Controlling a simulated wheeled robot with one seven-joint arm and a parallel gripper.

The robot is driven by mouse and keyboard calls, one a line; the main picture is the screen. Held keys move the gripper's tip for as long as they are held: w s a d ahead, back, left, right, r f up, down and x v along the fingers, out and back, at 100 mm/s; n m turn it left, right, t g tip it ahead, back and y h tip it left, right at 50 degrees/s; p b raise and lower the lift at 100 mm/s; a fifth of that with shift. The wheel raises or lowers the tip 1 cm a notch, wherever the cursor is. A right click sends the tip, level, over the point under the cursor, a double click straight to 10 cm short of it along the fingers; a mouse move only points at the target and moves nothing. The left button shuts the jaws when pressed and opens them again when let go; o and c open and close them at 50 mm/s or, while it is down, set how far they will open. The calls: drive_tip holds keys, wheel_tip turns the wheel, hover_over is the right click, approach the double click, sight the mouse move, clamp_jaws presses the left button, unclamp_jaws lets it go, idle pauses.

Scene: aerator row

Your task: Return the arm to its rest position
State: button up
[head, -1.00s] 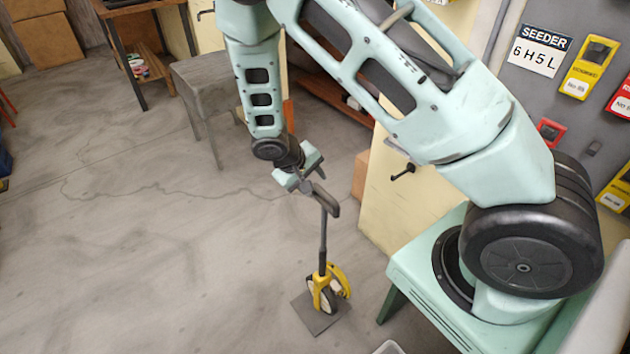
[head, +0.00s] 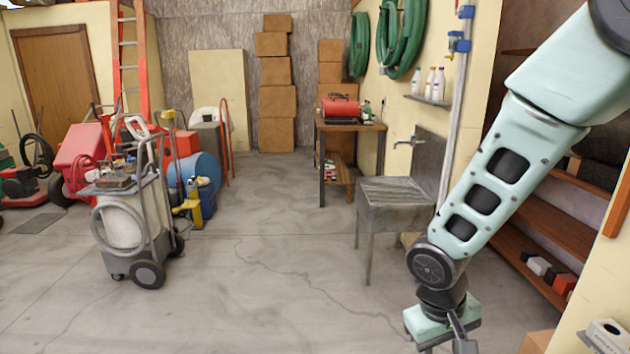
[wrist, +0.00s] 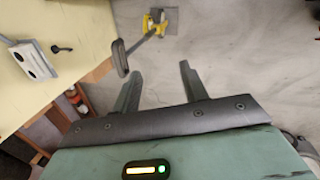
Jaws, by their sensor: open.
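My arm (head: 500,185) slants down from the upper right in the head view. My gripper (wrist: 161,84) shows in the wrist view with its two fingers wide apart and nothing between them. In the head view its body (head: 440,318) is at the bottom edge and the fingertips are cut off.
A metal sink (head: 398,200) stands just left of my arm. Wooden shelves (head: 535,255) are behind and right of it. A wheeled cart (head: 135,210) stands left; the middle floor is clear.

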drive_tip(key=s+a+r+n+y, duration=0.1)
drive_tip(key=s+a+r, duration=0.3)
drive_tip(key=s, duration=0.4)
drive_tip(key=s+a+r+n+y, duration=0.2)
drive_tip(key=s+a+r+n, duration=0.1)
drive_tip(key=s+r, duration=0.4)
drive_tip(key=shift+s+a+r+n, duration=0.15)
drive_tip(key=shift+s+a+n, duration=0.2)
drive_tip(key=shift+s+n, duration=0.45)
drive_tip(key=shift+c, duration=0.8)
drive_tip(key=shift+d, duration=0.1)
